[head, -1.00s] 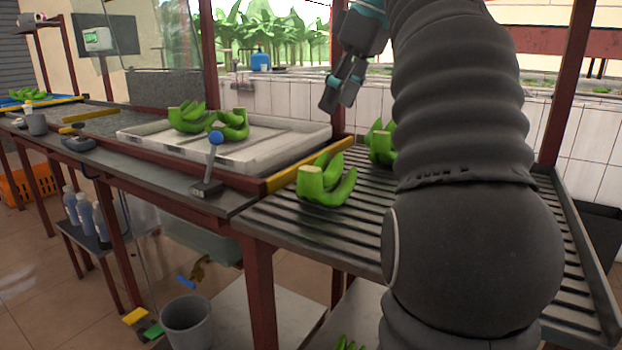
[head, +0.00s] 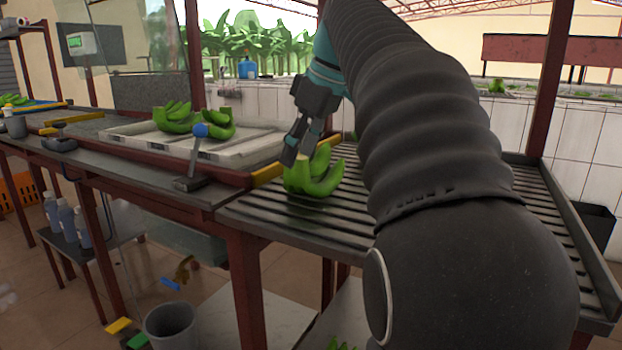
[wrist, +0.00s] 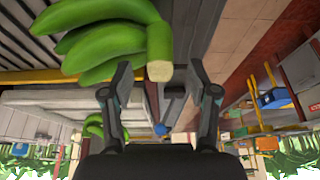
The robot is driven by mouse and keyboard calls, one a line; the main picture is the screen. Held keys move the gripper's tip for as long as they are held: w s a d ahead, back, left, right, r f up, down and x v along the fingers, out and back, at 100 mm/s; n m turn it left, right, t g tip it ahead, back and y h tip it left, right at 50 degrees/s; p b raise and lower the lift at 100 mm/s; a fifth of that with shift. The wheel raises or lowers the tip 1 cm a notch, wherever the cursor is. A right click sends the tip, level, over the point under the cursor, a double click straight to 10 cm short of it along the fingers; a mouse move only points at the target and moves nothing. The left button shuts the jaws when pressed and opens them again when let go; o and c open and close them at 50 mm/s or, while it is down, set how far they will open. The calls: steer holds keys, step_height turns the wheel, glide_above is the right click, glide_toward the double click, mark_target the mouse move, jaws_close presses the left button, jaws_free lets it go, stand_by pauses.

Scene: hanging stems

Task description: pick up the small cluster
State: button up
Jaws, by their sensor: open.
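A small cluster of green bananas (head: 318,182) lies on the slatted rack (head: 265,212), its cut stem end up. In the wrist view the cluster (wrist: 105,42) fills the upper left, with its pale cut stem at the mouth of the jaws. My gripper (head: 294,153) is right at the top of this cluster, pointing down. In the wrist view my gripper (wrist: 160,80) is open, a finger on each side of the stem tip. Whether the fingers touch the stem, I cannot tell.
A white tray (head: 150,142) with more green bananas (head: 185,118) stands left of the rack. A yellow bar (head: 268,174) edges the rack. A blue-knobbed tool (head: 200,131) stands on the counter in front of the tray. My arm hides the rack's back right.

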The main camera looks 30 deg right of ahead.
steer(key=shift+w+a+f, duration=0.1)
steer(key=shift+a+f, duration=0.05)
steer(key=shift+f, duration=0.25)
jaws_close()
steer(key=shift+r, duration=0.1)
